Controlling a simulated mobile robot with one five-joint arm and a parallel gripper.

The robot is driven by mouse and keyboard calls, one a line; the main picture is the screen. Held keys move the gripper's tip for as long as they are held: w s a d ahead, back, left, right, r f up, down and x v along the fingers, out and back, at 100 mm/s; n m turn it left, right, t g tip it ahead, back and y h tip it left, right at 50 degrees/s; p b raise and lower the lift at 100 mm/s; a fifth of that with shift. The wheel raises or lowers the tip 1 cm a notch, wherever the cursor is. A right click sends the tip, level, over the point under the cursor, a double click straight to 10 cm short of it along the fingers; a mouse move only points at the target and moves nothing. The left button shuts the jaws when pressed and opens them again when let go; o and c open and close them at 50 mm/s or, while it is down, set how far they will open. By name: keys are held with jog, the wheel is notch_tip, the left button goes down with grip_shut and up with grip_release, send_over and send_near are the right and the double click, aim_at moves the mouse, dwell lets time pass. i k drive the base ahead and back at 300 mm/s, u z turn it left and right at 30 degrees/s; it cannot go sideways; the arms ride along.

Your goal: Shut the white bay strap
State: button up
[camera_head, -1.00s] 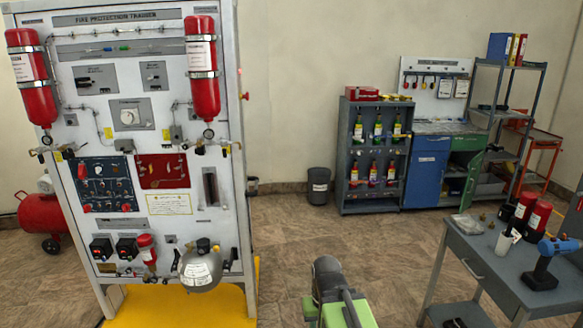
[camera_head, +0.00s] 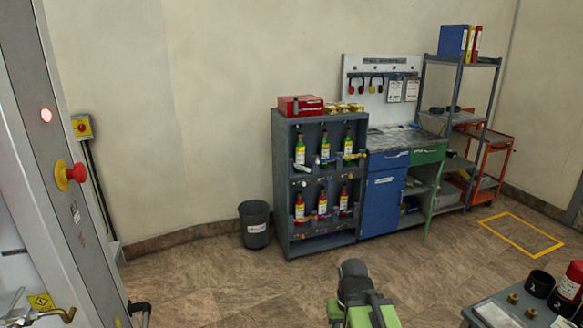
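The grey bottle rack (camera_head: 319,237) stands against the back wall, left of the blue cabinet. It holds two rows of green and red bottles in bays. A pale strap (camera_head: 308,170) shows at the upper left bay and seems to stick out at an angle; it is too small to tell for sure whether it is open. A blue strap and an orange strap show at the other upper bays. The lower straps are too small to read. My green and dark grey arm (camera_head: 360,310) shows at the bottom middle, well short of the rack. No gripper fingertips can be made out.
A dark bin (camera_head: 254,226) stands left of the rack. The trainer panel (camera_head: 60,190) fills the left edge. A grey table (camera_head: 490,312) with red and black canisters is at the lower right. The floor before the rack is clear.

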aim_at(297, 166)
jog(key=i, duration=1.7)
jog(key=u, duration=0.5)
jog(key=i, duration=1.35)
jog(key=u, duration=1.75)
